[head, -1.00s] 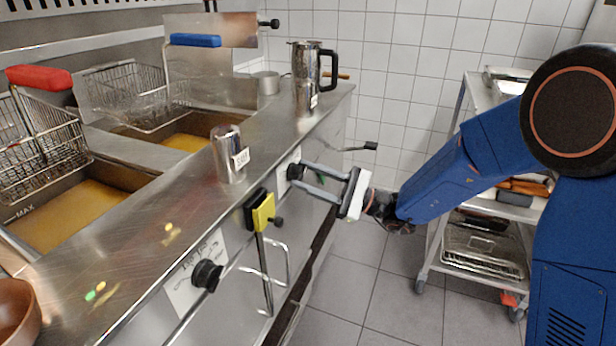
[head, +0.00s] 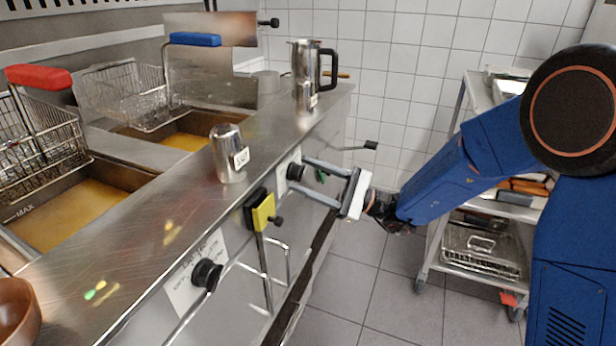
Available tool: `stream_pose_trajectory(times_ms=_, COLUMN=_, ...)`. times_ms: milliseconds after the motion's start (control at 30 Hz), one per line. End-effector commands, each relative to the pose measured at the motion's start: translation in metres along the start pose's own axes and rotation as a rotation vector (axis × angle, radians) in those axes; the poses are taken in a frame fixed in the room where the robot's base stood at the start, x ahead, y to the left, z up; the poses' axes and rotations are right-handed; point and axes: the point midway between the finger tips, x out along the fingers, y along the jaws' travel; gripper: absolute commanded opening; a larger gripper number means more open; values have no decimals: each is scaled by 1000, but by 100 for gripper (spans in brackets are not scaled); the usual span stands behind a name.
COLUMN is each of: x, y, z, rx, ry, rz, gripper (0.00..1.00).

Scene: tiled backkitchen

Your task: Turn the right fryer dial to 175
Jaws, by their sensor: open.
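The right fryer dial (head: 294,172) is a black knob on a white plate on the fryer's front panel, below the counter edge. My gripper (head: 299,174) is open, with its two grey fingers reaching left to the dial, one above and one below it. I cannot tell whether the fingertips touch the knob. The dial's scale and pointer are too small to read, and the fingers partly cover the plate. The left fryer dial (head: 206,275) is a black knob on a white plate, nearer to me.
A yellow and black clip-like item (head: 261,211) sticks out from the panel between the dials. A metal shaker (head: 228,153) and a steel jug (head: 306,64) stand on the counter (head: 150,235). Floor between is clear.

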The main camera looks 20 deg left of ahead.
Motion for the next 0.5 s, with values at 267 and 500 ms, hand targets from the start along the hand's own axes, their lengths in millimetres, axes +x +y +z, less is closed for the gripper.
stream_pose_trajectory(times_ms=267, x=-37, y=-1, z=-1, rx=1, ry=3, rz=-4, gripper=52)
stream_pose_trajectory(times_ms=500, x=-82, y=-1, z=-1, rx=1, ry=3, rz=-3, gripper=52)
